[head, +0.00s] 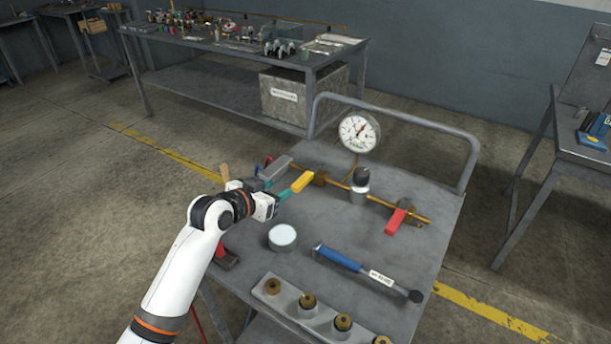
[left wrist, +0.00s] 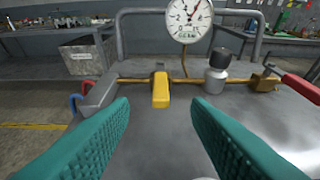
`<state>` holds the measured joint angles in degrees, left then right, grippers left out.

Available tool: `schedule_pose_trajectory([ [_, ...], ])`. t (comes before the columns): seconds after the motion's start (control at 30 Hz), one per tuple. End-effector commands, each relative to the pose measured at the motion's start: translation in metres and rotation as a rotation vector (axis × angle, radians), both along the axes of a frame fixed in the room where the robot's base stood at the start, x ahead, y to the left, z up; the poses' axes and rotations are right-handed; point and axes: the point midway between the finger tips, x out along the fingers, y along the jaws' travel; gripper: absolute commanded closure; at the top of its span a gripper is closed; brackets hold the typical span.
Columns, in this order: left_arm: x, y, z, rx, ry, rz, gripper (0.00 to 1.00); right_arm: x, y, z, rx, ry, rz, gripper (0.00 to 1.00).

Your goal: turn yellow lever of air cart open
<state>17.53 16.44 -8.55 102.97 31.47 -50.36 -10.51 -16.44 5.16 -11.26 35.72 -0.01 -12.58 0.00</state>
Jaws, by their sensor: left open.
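The air cart (head: 340,235) is a grey metal table with a tube handle at its far edge. Its yellow lever (head: 302,182) sits on a brass pipe and lies across the pipe line, pointing toward my left gripper (head: 277,189). In the left wrist view the yellow lever (left wrist: 160,90) is straight ahead, centred between the teal fingers (left wrist: 160,125) and beyond their tips. The left gripper is open and empty, with a gap to the lever. My right gripper is not in view.
A red lever (head: 396,222), grey-black fitting (head: 360,186) and gauge (head: 359,131) are along the pipe. A grey block (head: 275,168) is left of the yellow lever. A round white-topped tin (head: 282,238), blue-handled tool (head: 340,258) and fitting rack (head: 290,302) lie nearer.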

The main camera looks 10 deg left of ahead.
Motion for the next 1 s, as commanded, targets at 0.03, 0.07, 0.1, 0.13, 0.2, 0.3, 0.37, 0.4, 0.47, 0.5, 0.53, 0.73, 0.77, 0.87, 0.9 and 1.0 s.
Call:
schedule_pose_trajectory([
  [0.03,0.005,-0.002,-0.002,-0.002,0.001,0.0,0.56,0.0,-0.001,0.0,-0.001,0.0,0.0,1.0],
  [0.07,0.009,-0.004,-0.004,-0.002,0.0,0.001,0.56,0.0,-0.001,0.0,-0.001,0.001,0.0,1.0],
  [0.1,0.015,-0.007,-0.007,-0.002,0.001,0.0,0.56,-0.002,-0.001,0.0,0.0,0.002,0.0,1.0],
  [0.13,0.02,-0.009,-0.009,-0.002,0.002,0.0,0.56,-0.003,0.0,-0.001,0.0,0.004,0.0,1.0],
  [0.2,0.032,-0.014,-0.015,-0.002,0.002,0.0,0.56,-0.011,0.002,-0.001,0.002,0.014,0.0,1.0],
  [0.3,0.049,-0.022,-0.022,-0.001,0.001,-0.001,0.56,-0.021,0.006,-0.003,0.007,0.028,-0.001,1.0],
  [0.37,0.059,-0.025,-0.027,-0.001,0.002,0.001,0.56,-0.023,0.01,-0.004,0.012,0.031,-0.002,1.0],
  [0.4,0.065,-0.027,-0.029,-0.002,0.001,0.001,0.56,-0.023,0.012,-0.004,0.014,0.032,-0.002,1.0],
  [0.47,0.073,-0.031,-0.033,0.0,0.001,0.0,0.56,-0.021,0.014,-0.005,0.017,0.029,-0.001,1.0],
  [0.5,0.077,-0.032,-0.036,0.0,0.001,0.0,0.56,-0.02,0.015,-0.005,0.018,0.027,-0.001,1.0],
  [0.53,0.08,-0.033,-0.037,0.0,0.002,0.0,0.56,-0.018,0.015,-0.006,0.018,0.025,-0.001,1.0],
  [0.73,0.093,-0.039,-0.043,0.001,0.002,0.0,0.56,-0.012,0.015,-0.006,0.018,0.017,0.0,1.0],
  [0.77,0.094,-0.039,-0.044,0.0,0.001,0.0,0.56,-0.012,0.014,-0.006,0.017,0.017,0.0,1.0],
  [0.87,0.096,-0.04,-0.044,0.001,0.001,0.0,0.56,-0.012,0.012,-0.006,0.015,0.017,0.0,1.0],
  [0.9,0.096,-0.04,-0.044,0.001,0.001,0.0,0.56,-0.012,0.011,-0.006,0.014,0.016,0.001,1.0],
  [1.0,0.096,-0.04,-0.044,0.001,0.001,0.0,0.56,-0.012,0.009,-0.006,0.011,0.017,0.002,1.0],
])
